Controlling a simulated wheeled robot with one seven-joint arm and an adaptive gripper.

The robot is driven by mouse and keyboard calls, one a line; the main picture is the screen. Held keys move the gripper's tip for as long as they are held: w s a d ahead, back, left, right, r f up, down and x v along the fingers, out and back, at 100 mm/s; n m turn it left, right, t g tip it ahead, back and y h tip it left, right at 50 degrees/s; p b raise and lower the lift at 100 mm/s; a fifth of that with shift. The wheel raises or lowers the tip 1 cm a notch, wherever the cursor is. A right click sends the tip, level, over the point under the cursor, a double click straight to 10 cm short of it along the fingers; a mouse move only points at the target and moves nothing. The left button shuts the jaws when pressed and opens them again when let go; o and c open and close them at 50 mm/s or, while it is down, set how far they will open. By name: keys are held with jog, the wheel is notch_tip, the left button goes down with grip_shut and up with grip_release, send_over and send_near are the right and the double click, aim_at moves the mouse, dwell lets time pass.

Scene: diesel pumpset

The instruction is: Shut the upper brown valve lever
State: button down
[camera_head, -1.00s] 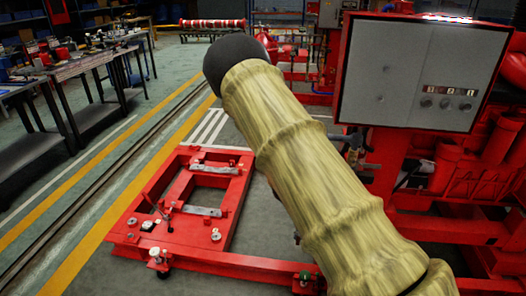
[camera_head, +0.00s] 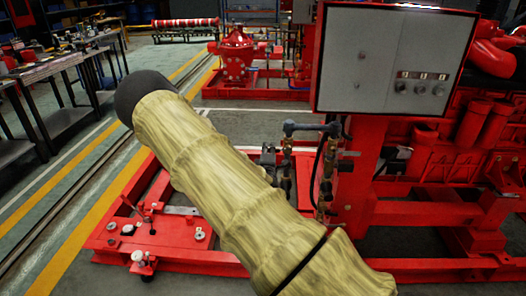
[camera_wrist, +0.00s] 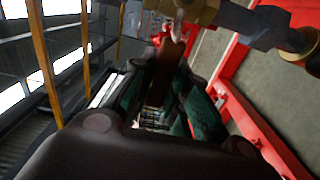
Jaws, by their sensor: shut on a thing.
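In the wrist view, the brown valve lever (camera_wrist: 166,75) runs from a brass valve body (camera_wrist: 188,10) at the top down between my gripper's fingers. My gripper (camera_wrist: 170,85) has dark, green-sided fingers closed on the lever from both sides. The lever's lower part is hidden between the fingers. In the head view, the brass valves and dark pipework (camera_head: 305,130) stand beside the red frame, below the control box. My sleeved arm hides part of this area. The lever is too small to tell apart there.
A grey control box (camera_head: 395,60) in a red frame hangs right above the pipework. A red floor frame (camera_head: 190,258) lies at the lower left. In the wrist view, a dark pipe (camera_wrist: 250,22) crosses the upper right, and a red beam (camera_wrist: 255,125) runs below it.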

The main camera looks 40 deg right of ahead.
jog(key=shift+f, duration=0.1)
jog(key=c, duration=1.4)
grip_release()
jog(key=shift+o, duration=0.2)
jog(key=v, duration=1.2)
